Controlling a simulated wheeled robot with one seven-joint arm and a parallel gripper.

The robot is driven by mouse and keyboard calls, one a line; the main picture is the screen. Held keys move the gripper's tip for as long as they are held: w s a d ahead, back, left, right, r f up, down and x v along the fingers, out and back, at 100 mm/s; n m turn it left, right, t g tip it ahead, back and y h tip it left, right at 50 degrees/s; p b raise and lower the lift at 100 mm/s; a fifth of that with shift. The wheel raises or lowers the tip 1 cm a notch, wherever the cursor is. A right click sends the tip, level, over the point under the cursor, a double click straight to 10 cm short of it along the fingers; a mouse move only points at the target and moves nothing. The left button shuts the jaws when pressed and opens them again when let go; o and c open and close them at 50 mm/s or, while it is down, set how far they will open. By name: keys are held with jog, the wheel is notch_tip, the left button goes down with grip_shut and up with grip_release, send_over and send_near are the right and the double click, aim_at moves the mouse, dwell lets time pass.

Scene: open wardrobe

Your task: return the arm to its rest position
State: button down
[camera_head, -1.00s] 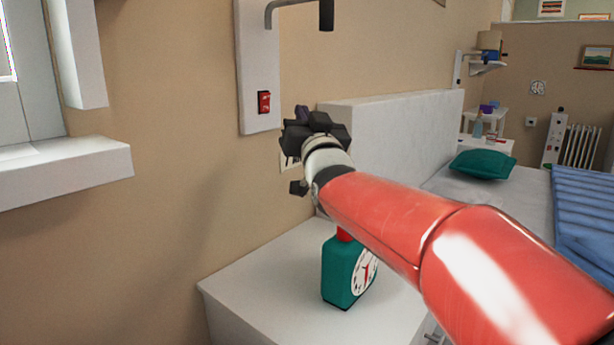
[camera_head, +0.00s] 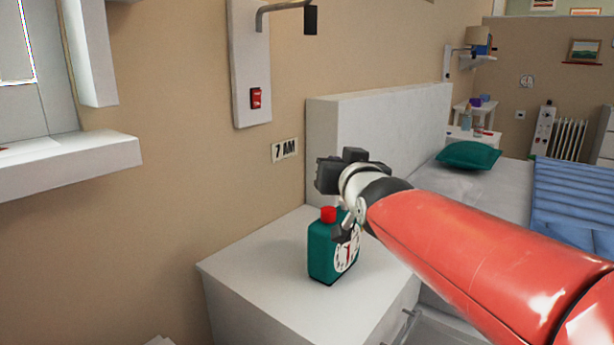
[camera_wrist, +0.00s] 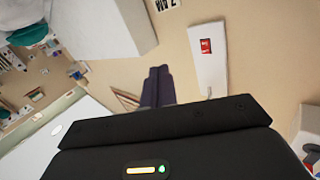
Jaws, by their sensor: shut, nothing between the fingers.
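My gripper shows in the wrist view (camera_wrist: 158,86) with its dark fingers together and nothing between them. In the head view my red arm reaches in from the lower right. Its dark wrist end is in front of the bed's headboard, above and behind the clock as pictured. The fingertips are hidden there. The clock stands upright on the white nightstand (camera_head: 262,272). I cannot tell from this view whether the arm touches the clock.
The white headboard (camera_head: 335,125) and bed with a green pillow (camera_head: 468,155) lie behind the arm. A white sill (camera_head: 70,165) juts out left.

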jog(key=s+d+f+g+h+p, duration=0.1)
jog(key=s+d+f+g, duration=0.2)
jog(key=s+f, duration=0.3)
jog(key=s+d+f+g+h+p, duration=0.1)
jog(key=s+d+f+g, duration=0.2)
jog(key=s+f, duration=0.4)
jog(key=s+d+f+m+g+h+p, duration=0.1)
jog(key=s+d+f+g, duration=0.3)
jog(key=s, duration=1)
notch_tip(320, 180, down, 4)
jog(key=shift+s+r+g+h+p, duration=0.3)
jog(key=shift+s+g, duration=0.1)
jog(key=shift+g, duration=0.3)
